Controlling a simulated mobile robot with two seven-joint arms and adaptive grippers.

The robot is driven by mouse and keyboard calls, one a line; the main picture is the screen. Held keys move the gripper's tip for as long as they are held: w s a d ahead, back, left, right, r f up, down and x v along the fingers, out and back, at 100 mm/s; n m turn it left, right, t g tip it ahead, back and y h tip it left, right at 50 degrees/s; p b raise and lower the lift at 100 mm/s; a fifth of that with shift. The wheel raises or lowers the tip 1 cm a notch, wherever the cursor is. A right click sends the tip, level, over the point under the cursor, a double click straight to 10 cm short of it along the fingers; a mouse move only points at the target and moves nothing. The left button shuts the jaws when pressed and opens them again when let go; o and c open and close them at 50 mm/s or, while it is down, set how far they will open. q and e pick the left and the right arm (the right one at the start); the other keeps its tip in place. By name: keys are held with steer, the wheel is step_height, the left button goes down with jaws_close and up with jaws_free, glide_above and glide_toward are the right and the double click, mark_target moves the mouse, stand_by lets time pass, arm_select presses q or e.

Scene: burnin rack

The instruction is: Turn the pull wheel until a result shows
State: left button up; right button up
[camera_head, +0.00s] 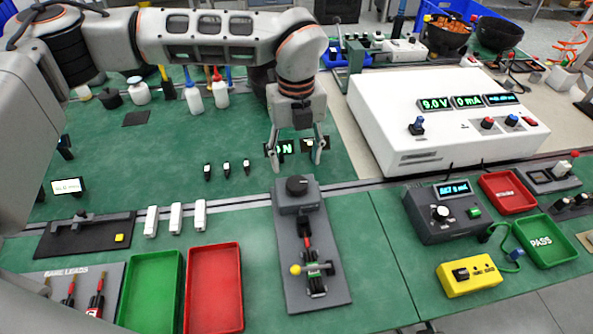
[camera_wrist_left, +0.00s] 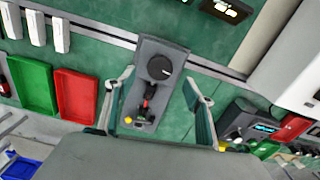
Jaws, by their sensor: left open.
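The pull wheel is a black round knob (camera_head: 297,185) on the grey block at the far end of a dark grey pull tester plate (camera_head: 322,287). It also shows in the left wrist view (camera_wrist_left: 160,67). A red lead (camera_head: 306,238) runs from below the wheel to a clamp with a yellow ball lever (camera_head: 296,269). A black display (camera_head: 287,149) with green characters ending in N stands behind the tester, partly hidden by my gripper. My left gripper (camera_head: 297,152) is open and empty, pointing down above the wheel's far side; in the wrist view its fingers (camera_wrist_left: 159,76) flank the wheel without touching it.
Green (camera_head: 151,290) and red (camera_head: 214,290) trays lie left of the tester. A dark grey meter box (camera_head: 440,212) stands right, and a large white power supply (camera_head: 400,120) behind right. Small black clips and white blocks (camera_head: 176,217) lie left.

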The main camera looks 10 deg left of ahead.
mark_target(297, 181)
arm_select(q)
step_height(297, 181, down, 7)
steer(key=shift+d+r+p, duration=0.1)
steer(key=shift+r+p, duration=0.05)
steer(key=shift+p, duration=0.15)
steer(key=c, duration=1.1)
